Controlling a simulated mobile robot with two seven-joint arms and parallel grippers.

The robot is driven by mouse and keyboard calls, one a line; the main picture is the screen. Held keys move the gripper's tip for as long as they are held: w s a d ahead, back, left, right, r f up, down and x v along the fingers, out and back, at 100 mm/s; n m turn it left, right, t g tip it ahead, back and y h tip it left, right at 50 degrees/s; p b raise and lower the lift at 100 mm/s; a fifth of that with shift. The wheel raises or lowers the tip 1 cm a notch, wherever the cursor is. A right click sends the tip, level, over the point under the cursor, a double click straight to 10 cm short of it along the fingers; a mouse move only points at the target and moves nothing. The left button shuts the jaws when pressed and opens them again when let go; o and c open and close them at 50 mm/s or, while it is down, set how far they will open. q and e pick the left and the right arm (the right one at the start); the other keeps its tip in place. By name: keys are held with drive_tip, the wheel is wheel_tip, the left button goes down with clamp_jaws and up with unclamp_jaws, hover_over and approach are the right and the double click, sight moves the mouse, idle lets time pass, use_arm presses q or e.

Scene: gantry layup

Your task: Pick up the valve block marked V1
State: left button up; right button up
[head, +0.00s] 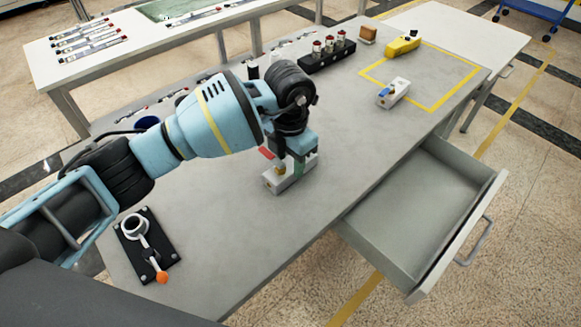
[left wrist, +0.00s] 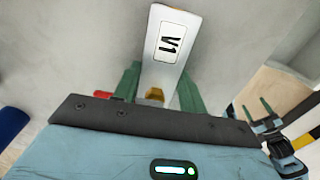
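The valve block marked V1 is a pale block with a white label; it shows in the left wrist view (left wrist: 178,38) and in the head view (head: 271,184). A red handle (head: 266,153) sticks out at its side. My left gripper (left wrist: 160,92) points down over it, with green fingers close against both sides of the block, apparently shut on it. The block is at or very near the grey tabletop; I cannot tell whether it touches. My right gripper (left wrist: 257,108) shows small at the right of the left wrist view, fingers apart and empty.
Another pale block with a blue handle (head: 393,92) and a yellow one (head: 403,45) are by the yellow outline. A black rack (head: 326,56) stands at the back. A black plate with an orange-tipped lever (head: 146,247) lies front left. An open, empty drawer (head: 421,214) juts out right.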

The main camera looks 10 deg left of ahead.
sight(290, 164)
use_arm(q)
drive_tip(key=c, duration=0.7)
drive_tip(key=shift+o, duration=0.2)
drive_tip(key=shift+r, duration=0.1)
drive_tip(key=shift+w+r, duration=0.1)
drive_tip(key=shift+r, duration=0.3)
wheel_tip(290, 164, up, 3)
drive_tip(key=shift+f, duration=0.1)
drive_tip(key=s+d+r, duration=0.1)
drive_tip(key=s+d, duration=0.9)
drive_tip(key=s, duration=0.2)
drive_tip(key=shift+s+r+b, duration=0.15)
drive_tip(key=shift+s+b, duration=0.15)
